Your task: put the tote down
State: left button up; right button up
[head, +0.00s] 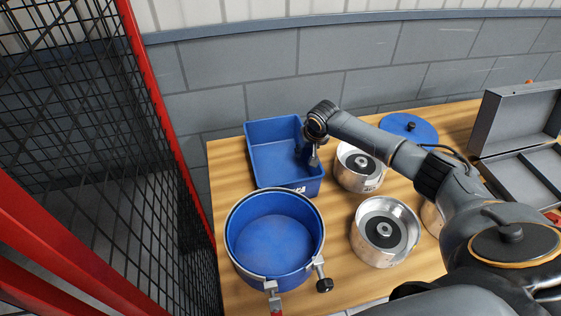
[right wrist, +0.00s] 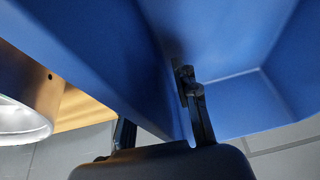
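The tote (head: 270,131) is a blue open rectangular box at the back left of the wooden table in the head view. It looks empty and roughly level. Whether its base touches the table is hard to tell. My right gripper (head: 314,160) is at the tote's right wall, shut on it. In the right wrist view, the tote (right wrist: 225,40) fills much of the picture, and one finger of the right gripper (right wrist: 160,115) is inside the wall, the other outside. My left gripper is not in view.
A round blue tub (head: 272,243) with metal clamps stands just in front of the tote. Metal cylinders (head: 385,232) stand to the right. A blue disc (head: 409,128) and an open grey case (head: 520,130) lie farther right. A red-framed mesh fence (head: 150,90) is left.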

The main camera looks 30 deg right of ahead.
jog(key=shift+c, duration=0.4)
grip_shut()
jog(key=shift+r, duration=0.1)
jog(key=shift+r, duration=0.1)
